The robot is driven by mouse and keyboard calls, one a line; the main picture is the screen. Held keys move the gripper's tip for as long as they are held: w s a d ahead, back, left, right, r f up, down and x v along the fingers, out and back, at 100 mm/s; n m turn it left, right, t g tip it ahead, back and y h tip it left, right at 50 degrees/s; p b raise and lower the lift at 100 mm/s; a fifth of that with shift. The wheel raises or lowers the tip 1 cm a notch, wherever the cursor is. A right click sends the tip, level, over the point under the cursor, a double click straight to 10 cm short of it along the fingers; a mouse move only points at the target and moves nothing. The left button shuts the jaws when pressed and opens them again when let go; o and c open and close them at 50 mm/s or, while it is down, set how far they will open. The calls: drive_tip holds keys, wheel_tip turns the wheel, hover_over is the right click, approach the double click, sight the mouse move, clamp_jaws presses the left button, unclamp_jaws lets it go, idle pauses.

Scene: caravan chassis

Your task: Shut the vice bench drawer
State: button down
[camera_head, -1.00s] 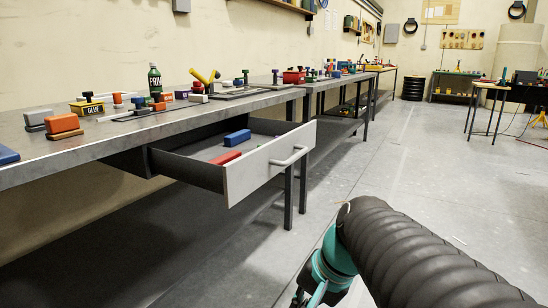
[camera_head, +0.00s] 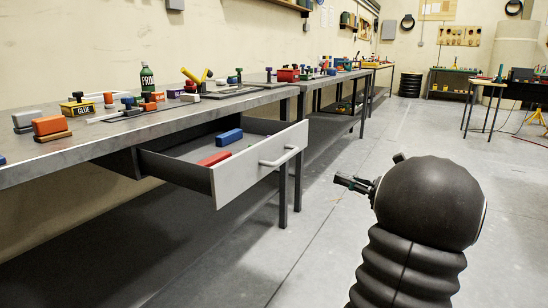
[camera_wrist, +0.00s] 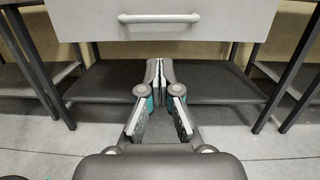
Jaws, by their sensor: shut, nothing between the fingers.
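The drawer (camera_head: 258,165) hangs open from the long metal workbench (camera_head: 60,163). Its light front panel with a pale bar handle (camera_head: 279,157) faces right. A blue block (camera_head: 229,137) and a red block (camera_head: 214,158) lie inside it. My gripper (camera_head: 340,182) is to the right of the drawer front, apart from it, with nothing in its fingers. In the wrist view the drawer front (camera_wrist: 160,32) and handle (camera_wrist: 158,18) fill the top, and my shut gripper (camera_wrist: 160,64) points toward them from below the handle.
Bench legs (camera_head: 283,190) stand close behind the drawer front. A lower shelf (camera_wrist: 110,85) shows under the bench in the wrist view. Small tools and a green bottle (camera_head: 147,82) stand on the benchtop.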

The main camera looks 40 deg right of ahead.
drive_tip(key=d+r+x, duration=0.1)
drive_tip(key=x, duration=1.1)
drive_tip(key=shift+w+r+m+t+b, duration=0.15)
drive_tip(key=shift+w+m+t+b, duration=0.15)
drive_tip(key=shift+w+b, duration=0.2)
drive_tip(key=shift+w+d, duration=0.1)
drive_tip(key=shift+w, duration=0.05)
